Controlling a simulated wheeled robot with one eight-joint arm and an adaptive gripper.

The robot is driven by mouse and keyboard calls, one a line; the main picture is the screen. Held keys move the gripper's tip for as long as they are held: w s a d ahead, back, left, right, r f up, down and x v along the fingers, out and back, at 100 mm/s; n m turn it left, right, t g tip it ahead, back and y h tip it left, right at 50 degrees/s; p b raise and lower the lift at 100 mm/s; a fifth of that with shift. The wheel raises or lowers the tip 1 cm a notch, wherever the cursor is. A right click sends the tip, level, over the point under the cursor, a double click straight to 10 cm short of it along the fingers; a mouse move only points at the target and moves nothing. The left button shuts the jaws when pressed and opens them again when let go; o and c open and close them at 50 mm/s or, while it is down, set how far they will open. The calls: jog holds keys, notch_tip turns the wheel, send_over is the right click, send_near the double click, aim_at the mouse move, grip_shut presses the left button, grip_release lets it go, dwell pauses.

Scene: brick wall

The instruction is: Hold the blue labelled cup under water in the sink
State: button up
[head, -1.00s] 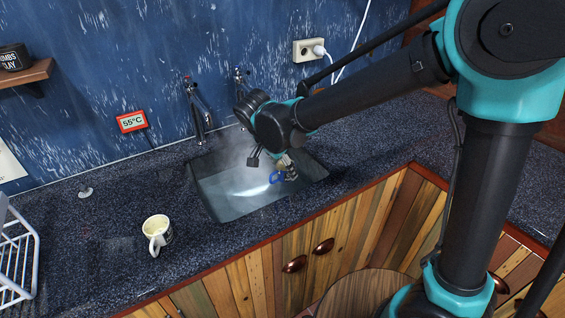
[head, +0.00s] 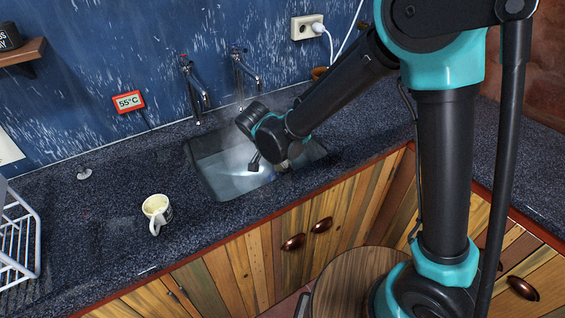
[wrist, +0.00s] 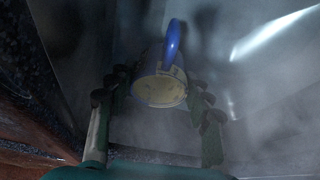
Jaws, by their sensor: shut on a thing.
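The cup with a blue handle (wrist: 172,45) is between the fingers of my gripper (wrist: 158,92) in the wrist view. The gripper is shut on it, with a dark jointed finger on each side. Its round pale yellowish face is towards the wrist camera; no label can be read. Haze and a bright streak show around the cup in the wrist view. I cannot tell how deep the cup is in the water.
A pale mug (head: 157,209) stands on the speckled counter (head: 110,240) left of the sink. Two taps, one on the left (head: 193,90) and one on the right (head: 243,70), rise behind the sink. A red-framed 55°C display (head: 128,102) and a white rack (head: 20,235) are further left.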

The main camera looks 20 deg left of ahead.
jog(key=shift+f, duration=3.25)
dwell(0.3)
notch_tip(320, 180, up, 20)
dwell(1.3)
